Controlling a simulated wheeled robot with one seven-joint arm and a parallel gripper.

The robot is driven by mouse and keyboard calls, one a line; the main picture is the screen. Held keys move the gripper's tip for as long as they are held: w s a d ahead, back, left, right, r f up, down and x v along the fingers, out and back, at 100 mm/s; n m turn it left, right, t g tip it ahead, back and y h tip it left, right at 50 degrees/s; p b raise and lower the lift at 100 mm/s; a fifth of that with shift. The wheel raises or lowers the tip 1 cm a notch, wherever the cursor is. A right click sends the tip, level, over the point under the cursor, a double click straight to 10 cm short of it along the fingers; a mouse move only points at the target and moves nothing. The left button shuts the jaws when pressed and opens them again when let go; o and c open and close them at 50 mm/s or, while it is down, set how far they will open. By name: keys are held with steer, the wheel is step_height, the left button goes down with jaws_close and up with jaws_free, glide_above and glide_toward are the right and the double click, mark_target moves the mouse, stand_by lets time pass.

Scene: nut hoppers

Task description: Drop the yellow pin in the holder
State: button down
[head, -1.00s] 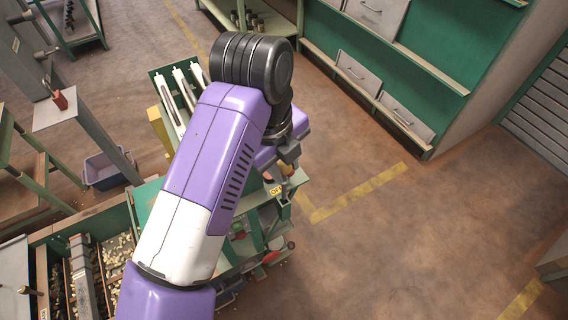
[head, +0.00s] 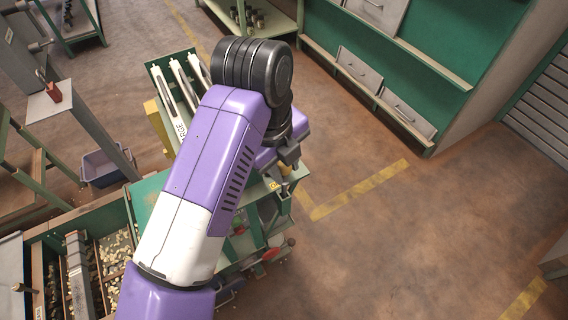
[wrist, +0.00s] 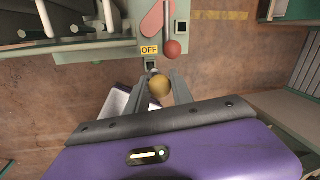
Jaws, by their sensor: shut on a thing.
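The yellow pin (wrist: 160,86) shows in the wrist view as a round yellow head between the two fingers of my gripper (wrist: 161,88). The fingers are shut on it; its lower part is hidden. Just beyond it is a small dark square socket (wrist: 151,62) under a yellow OFF label (wrist: 150,49), perhaps the holder. A second square socket (wrist: 181,27) is farther right, beside a red knob. In the head view my gripper (head: 287,168) is small, near the right edge of the green machine, and the pin is hardly distinguishable there.
A red-knobbed lever (wrist: 172,47) stands close beyond the pin. The green machine (head: 145,190) with hoppers of nuts is at left. A green shelf unit with drawers (head: 385,95) is behind.

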steer(key=shift+f+b, duration=1.95)
steer(key=shift+f, duration=0.7)
steer(key=c, duration=1)
jaws_free()
steer(key=shift+c, duration=0.2)
steer(key=shift+r, duration=0.1)
steer(key=r, duration=0.5)
steer(key=s+a+r, duration=0.1)
steer(key=r, duration=0.1)
steer(key=shift+r, duration=0.3)
step_height(320, 180, up, 9)
steer(key=s+a+p, duration=0.1)
steer(key=p, duration=0.3)
steer(key=shift+a, duration=0.15)
